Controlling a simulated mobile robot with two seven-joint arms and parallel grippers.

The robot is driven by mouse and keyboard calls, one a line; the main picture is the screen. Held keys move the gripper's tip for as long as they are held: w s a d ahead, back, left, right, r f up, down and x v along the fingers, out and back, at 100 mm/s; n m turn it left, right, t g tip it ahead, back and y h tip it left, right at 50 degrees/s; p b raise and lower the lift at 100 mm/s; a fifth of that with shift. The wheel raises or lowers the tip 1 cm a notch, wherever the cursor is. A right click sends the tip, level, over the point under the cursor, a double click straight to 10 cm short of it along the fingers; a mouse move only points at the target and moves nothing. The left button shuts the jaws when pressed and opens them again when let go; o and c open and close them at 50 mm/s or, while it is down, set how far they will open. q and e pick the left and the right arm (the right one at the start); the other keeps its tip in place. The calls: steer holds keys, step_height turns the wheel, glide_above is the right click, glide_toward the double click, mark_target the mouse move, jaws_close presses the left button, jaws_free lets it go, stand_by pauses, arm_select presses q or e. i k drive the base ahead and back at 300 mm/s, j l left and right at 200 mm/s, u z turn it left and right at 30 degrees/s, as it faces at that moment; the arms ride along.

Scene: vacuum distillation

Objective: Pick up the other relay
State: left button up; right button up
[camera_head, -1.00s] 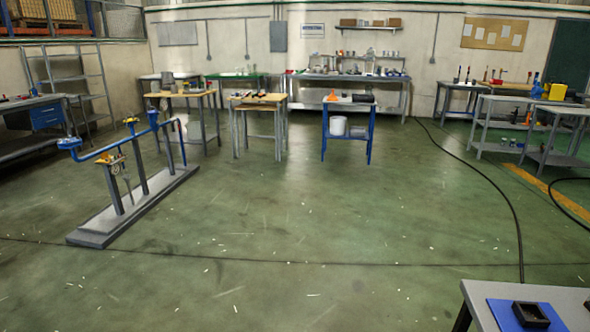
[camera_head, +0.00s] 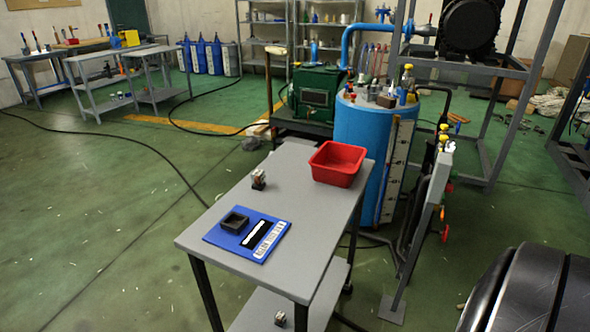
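A small relay (camera_head: 258,179) with a clear or pale body and dark base stands on the grey table, behind the blue mat. A second small relay-like part (camera_head: 279,318) sits on the table's lower shelf at the bottom of the view; it is too small to make out well. A black square socket-like holder (camera_head: 234,222) lies on the blue mat (camera_head: 225,242). Neither of my grippers is in view.
A red bin (camera_head: 338,163) stands at the far right end of the grey table (camera_head: 205,240). Behind it are a blue tank (camera_head: 365,130) and a green pump (camera_head: 316,95). A frame with valves stands right of the table. Open floor lies left, with a black cable.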

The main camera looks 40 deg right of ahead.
mark_target(258, 178)
steer(key=i+j+z, duration=0.1)
steer(key=z, duration=0.35)
steer(key=i+j+z, duration=0.15)
steer(key=z, duration=0.25)
steer(key=i+j+z, duration=0.1)
steer(key=j+z, duration=0.15)
steer(key=z, duration=0.2)
steer(key=j+z, duration=0.2)
steer(key=z, duration=0.25)
